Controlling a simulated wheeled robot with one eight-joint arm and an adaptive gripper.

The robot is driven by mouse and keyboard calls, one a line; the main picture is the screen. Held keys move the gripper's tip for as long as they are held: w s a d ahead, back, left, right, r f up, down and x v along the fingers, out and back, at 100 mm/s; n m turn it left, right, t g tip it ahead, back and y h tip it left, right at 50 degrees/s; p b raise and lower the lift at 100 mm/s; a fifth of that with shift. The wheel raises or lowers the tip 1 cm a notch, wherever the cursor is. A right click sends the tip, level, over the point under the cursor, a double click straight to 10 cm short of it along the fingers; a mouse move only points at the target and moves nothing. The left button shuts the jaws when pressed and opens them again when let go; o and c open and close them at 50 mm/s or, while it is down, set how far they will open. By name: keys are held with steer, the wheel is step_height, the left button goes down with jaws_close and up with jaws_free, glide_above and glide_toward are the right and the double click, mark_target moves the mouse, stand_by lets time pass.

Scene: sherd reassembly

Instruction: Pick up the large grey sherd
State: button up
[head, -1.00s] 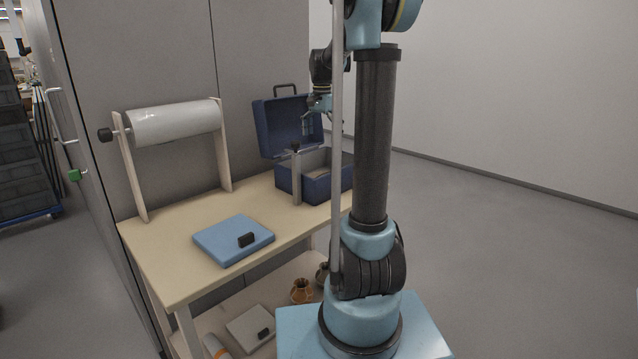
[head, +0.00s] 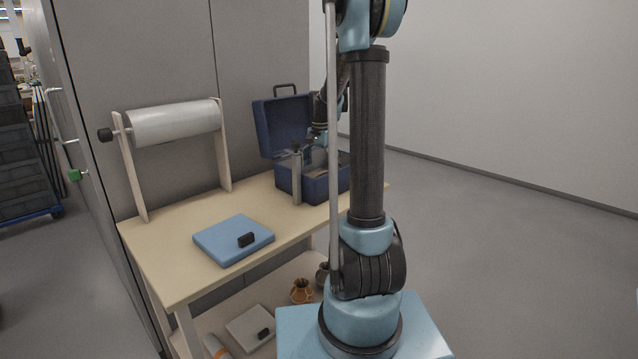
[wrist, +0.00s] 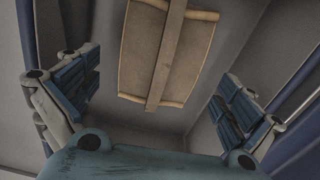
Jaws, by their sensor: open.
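My gripper (wrist: 162,78) is open, with one finger at each side of the wrist view and nothing between its pads. In the head view my gripper (head: 309,150) is low at the mouth of the blue box (head: 318,189), partly behind a grey upright post. In the wrist view a broad tan-brown piece (wrist: 138,52) with rolled edges lies in the grey-lined box, beyond the fingertips. A narrow brownish bar (wrist: 167,55) crosses it lengthwise. No clearly grey sherd shows; I cannot tell whether either piece is the large grey sherd.
The box's raised lid (head: 284,125) stands behind my gripper. The grey post (head: 297,178) stands at the box's front. A blue slab (head: 232,240) with a black block lies on the table (head: 170,268). A white roll (head: 174,123) hangs on a stand.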

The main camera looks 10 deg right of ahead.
mark_target(320, 173)
steer(key=shift+f, duration=1.5)
steer(key=c, duration=1.2)
steer(key=shift+c, duration=0.2)
